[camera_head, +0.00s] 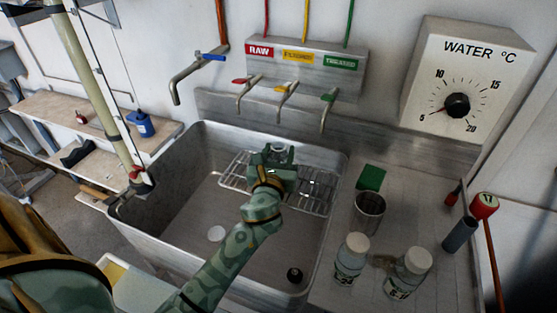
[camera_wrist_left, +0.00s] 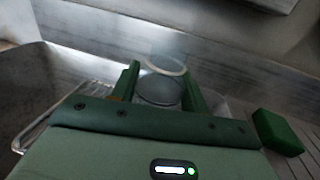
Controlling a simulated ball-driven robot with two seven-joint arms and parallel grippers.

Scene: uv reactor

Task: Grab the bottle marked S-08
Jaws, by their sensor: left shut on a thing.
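My left gripper (camera_head: 279,152) is over the wire rack in the sink, fingers pointing away. In the left wrist view it (camera_wrist_left: 162,85) is shut on a clear round glass container (camera_wrist_left: 160,88) with a pale rim, which is open or see-through at the top. No label shows on it. Two white-capped bottles stand on the steel counter at the right: a left one (camera_head: 350,262) and a right one (camera_head: 408,275). Their labels seem to begin with S, but I cannot read the numbers surely. My left gripper is apart from both. My right gripper is not in view.
The sink (camera_head: 180,165) holds a wire rack (camera_head: 312,192). Three taps, with a tap panel (camera_head: 305,68), overhang its back. A metal cup (camera_head: 368,213), a green block (camera_head: 371,177) and a grey cylinder (camera_head: 460,233) stand on the counter. A water temperature dial (camera_head: 457,105) is above.

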